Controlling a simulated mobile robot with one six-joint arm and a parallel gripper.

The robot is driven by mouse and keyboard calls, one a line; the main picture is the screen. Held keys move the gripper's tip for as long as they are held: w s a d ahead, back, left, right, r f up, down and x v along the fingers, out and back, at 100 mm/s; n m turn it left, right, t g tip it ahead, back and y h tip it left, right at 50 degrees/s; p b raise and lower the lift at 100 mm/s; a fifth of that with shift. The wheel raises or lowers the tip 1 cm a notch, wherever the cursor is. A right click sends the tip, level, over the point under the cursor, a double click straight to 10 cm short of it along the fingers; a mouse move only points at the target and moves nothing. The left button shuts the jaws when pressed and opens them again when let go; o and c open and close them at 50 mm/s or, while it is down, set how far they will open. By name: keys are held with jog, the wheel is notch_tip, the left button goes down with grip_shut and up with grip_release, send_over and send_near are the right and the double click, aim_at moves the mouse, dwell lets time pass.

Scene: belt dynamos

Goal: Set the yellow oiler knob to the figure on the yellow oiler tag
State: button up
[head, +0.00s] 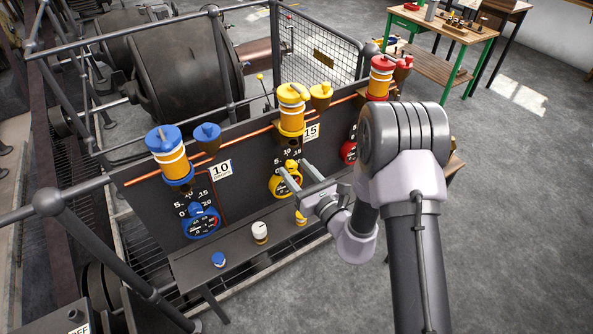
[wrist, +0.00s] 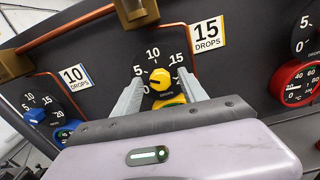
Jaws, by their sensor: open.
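The yellow oiler knob (wrist: 160,79) sits on the dark panel inside a printed scale with 5, 10 and 15 around it; its exact pointing is too small to tell. It also shows in the head view (head: 291,164). The yellow oiler tag (wrist: 207,34) reads 15 DROPS, up and right of the knob; in the head view the tag (head: 311,131) shows 15. My gripper (wrist: 159,84) is open, its two fingers on the left and right of the knob. In the head view my gripper (head: 296,172) is close to the panel; contact with the knob cannot be told.
A yellow-rimmed gauge (head: 278,187) lies just below the knob. A blue oiler (head: 168,154) with a 10 tag (head: 221,170) stands left, a red oiler (head: 380,78) right. A shelf (head: 188,268) with small caps runs below the panel.

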jog(key=shift+w+a, duration=0.1)
grip_shut()
